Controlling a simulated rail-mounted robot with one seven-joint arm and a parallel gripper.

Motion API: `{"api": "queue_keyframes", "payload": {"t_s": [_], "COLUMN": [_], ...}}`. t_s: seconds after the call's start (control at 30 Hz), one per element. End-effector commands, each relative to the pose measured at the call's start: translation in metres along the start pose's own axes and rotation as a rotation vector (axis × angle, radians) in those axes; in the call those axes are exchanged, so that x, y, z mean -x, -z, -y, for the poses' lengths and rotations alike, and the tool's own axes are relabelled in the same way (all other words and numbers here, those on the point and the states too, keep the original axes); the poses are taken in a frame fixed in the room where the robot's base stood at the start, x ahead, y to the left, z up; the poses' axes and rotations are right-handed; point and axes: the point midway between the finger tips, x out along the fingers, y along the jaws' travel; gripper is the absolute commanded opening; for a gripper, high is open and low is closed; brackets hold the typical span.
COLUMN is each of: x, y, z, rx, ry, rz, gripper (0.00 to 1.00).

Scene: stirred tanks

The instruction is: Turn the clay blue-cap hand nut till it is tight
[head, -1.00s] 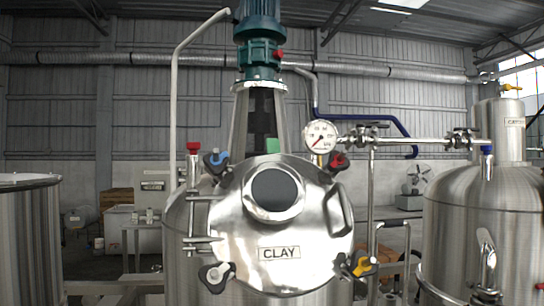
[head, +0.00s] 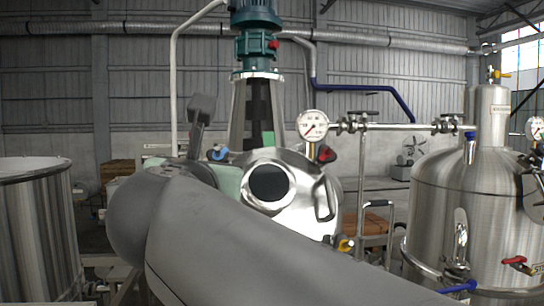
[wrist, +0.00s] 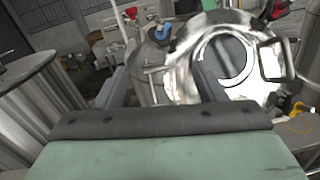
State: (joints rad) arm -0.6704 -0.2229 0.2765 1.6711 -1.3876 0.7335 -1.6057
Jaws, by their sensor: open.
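The blue-cap hand nut (head: 218,152) sits at the upper left of the clay tank's round steel lid (head: 310,200) in the head view. It also shows near the top middle of the wrist view (wrist: 162,33). My gripper (wrist: 162,78) is open and empty in the wrist view, its two dark fingers apart. The nut appears beyond the fingertips, between their lines, not touched. In the head view my grey arm crosses in front of the tank and hides the lid's lower left and its label. Whether the nut is tight cannot be told.
A red-cap nut (head: 327,153) is at the lid's upper right and a yellow-cap nut (head: 345,245) at its lower right. A curved handle (head: 323,198) stands out from the lid. A pressure gauge (head: 312,125) is above. Other steel tanks stand left and right.

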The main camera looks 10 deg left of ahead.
Motion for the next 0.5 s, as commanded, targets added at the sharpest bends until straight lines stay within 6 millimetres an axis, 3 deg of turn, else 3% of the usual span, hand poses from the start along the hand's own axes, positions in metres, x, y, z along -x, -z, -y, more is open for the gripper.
{"api": "queue_keyframes", "payload": {"t_s": [0.5], "x": [-0.113], "y": [-0.001], "z": [0.001], "rx": [-0.003], "ry": [0.005], "rz": [-0.005], "gripper": [0.64]}}
